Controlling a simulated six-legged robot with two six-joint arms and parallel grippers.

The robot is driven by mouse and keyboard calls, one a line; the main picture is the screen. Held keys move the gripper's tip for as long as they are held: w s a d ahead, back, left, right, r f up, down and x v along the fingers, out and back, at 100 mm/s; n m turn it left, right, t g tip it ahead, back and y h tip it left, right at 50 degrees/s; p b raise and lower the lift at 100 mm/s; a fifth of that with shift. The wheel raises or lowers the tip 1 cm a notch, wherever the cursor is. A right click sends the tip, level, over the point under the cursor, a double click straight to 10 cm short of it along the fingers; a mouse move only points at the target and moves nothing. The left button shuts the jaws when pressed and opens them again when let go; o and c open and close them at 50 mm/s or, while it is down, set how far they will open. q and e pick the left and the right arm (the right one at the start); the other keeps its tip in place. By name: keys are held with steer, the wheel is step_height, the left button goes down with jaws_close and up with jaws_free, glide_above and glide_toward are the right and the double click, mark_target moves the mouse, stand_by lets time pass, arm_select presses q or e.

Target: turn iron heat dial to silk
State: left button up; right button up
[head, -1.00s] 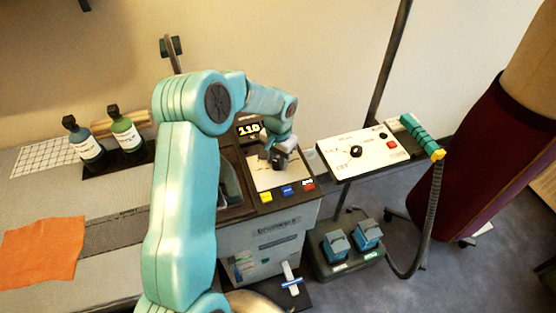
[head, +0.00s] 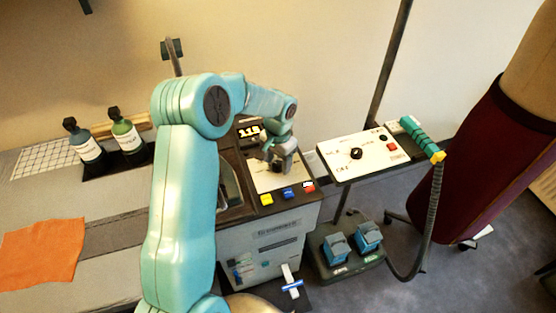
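The iron's control panel (head: 262,183) is a pale plate on the dark-topped console, with a lit display (head: 249,131) behind it. The display digits are too small to read surely; they start with 1. The dark heat dial (head: 276,167) is on this plate, mostly hidden by my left gripper (head: 277,160). My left gripper points down over the plate, its fingers on both sides of the dial and seemingly closed on it. The dial's pointer and any silk mark cannot be made out. My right gripper is not in view.
Yellow, blue and red buttons (head: 289,193) line the plate's front edge. A second white panel (head: 365,154) with a black knob stands to the right, with a teal hose handle (head: 418,136). Two bottles (head: 126,137) and an orange cloth (head: 40,254) are left of my arm.

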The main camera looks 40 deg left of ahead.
mark_target(278, 164)
arm_select(q)
steer(key=shift+w, duration=0.1)
step_height(278, 164, up, 16)
steer(key=b, duration=0.1)
steer(key=shift+d+r, duration=0.15)
steer(key=shift+s, duration=0.2)
stand_by(0.5)
